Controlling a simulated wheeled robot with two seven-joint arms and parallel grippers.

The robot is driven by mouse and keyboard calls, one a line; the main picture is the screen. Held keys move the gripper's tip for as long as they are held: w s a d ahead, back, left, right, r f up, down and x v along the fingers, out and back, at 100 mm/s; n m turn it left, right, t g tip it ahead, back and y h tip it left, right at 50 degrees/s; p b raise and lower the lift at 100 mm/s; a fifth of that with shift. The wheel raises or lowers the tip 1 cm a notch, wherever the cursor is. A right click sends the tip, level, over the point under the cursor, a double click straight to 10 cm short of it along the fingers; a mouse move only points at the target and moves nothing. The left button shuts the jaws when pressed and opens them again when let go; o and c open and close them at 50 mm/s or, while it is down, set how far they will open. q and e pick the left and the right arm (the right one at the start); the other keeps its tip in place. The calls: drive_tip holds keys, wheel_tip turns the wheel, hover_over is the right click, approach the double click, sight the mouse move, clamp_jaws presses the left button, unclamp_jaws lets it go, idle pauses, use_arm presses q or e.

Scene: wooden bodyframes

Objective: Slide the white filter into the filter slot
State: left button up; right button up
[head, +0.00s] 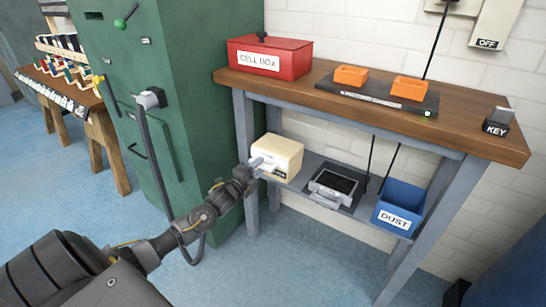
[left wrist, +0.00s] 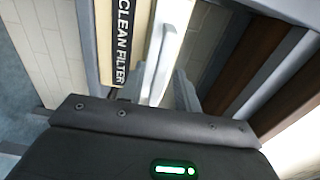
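A cream box (head: 277,154) stands on the lower shelf of the bench, with a pale handle-like part on its front. My left gripper (head: 258,167) is at the front of this box. In the wrist view its grey fingers (left wrist: 160,92) stand apart, with the handle between them and a gap on the right. I cannot tell whether a finger touches it. I cannot pick out the filter slot for certain. My right gripper is not in view.
On the lower shelf are a dark framed tray (head: 334,186) and a blue "DUST" bin (head: 401,206). A green cabinet (head: 185,75) stands close on the left. The blue floor in front is clear.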

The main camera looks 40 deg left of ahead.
use_arm(q)
clamp_jaws()
drive_tip(key=shift+s+p, duration=0.55)
drive_tip(key=shift+s, duration=0.05)
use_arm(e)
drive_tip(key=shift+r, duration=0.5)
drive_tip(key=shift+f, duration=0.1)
